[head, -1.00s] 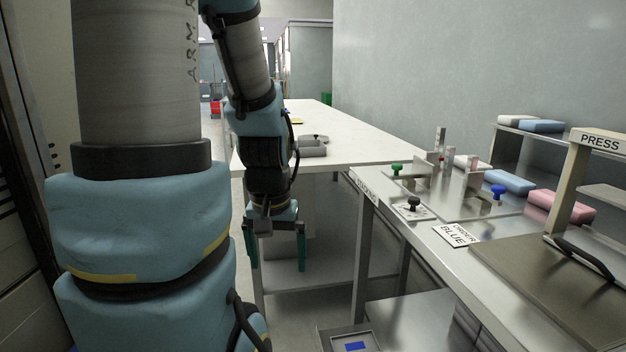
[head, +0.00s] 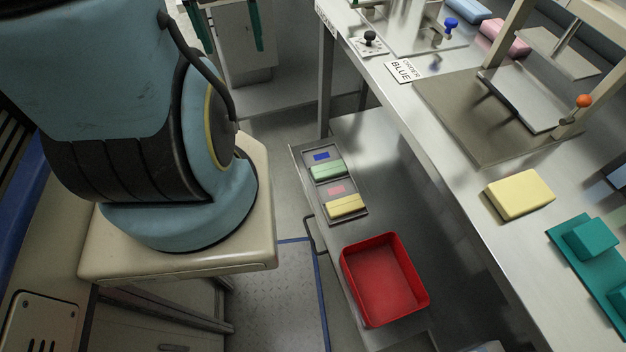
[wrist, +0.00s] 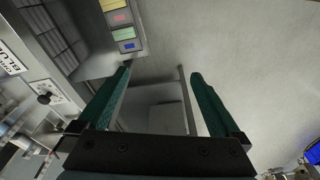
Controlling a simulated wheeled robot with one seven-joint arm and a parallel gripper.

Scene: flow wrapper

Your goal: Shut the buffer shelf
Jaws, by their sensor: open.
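The buffer shelf (head: 368,168) is a low metal shelf under the steel bench. Its left part sticks out past the bench's front edge, with a dark bar handle (head: 312,236) on its outer side. On it lies a grey tray (head: 357,217) holding a green block (head: 328,171) and a yellow block (head: 346,206), beside blue and pink marks. The tray also shows at the top of the wrist view (wrist: 133,48). My gripper (head: 226,32) is open and empty, its teal fingers well beyond the shelf at the top of the head view. The fingers also frame the wrist view (wrist: 160,76).
A red bin (head: 424,290) stands on the shelf's near part. The bench above carries a press (head: 500,75), a yellow block (head: 520,194) and a teal fixture (head: 590,262). A bench leg (head: 326,85) stands by the shelf's far end. Floor left of the shelf is clear.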

